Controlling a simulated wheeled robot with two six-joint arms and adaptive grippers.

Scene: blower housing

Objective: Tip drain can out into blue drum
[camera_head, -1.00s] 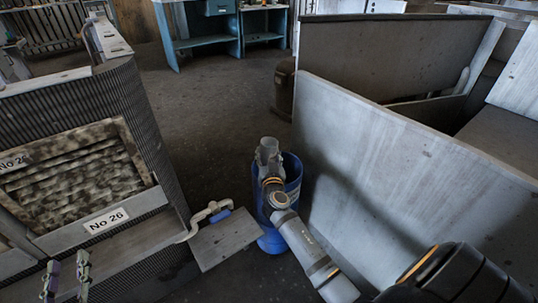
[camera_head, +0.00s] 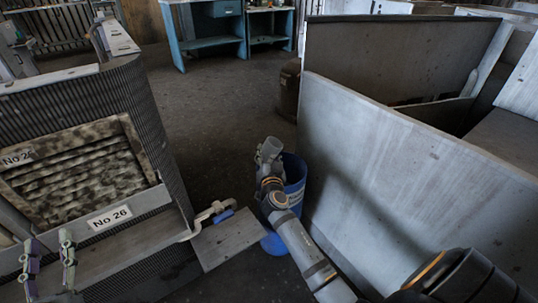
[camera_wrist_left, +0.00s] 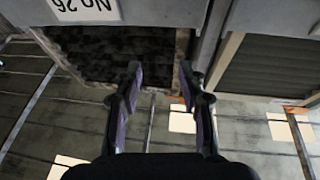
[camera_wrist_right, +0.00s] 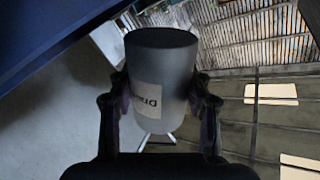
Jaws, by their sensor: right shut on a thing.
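The drain can (camera_head: 271,148) is a small grey cylinder, held in my right gripper (camera_head: 266,160) over the left side of the blue drum (camera_head: 295,190). The can looks tilted in the head view. In the right wrist view my fingers close on both sides of the can (camera_wrist_right: 165,75), which has a pale, partly legible label and a dark round end. I cannot tell if that end is the mouth, and its contents are not visible. The drum's blue wall (camera_wrist_right: 40,35) fills the upper left there. My left gripper (camera_head: 48,262) is open and empty by the left housing; its fingers (camera_wrist_left: 158,80) are spread.
The ribbed housing (camera_head: 150,120) with "No 26" labels (camera_head: 109,217) stands left. A curved pipe with a blue grip (camera_head: 222,215) and a grey plate (camera_head: 227,238) sit left of the drum. A large grey panel (camera_head: 400,170) stands close on its right.

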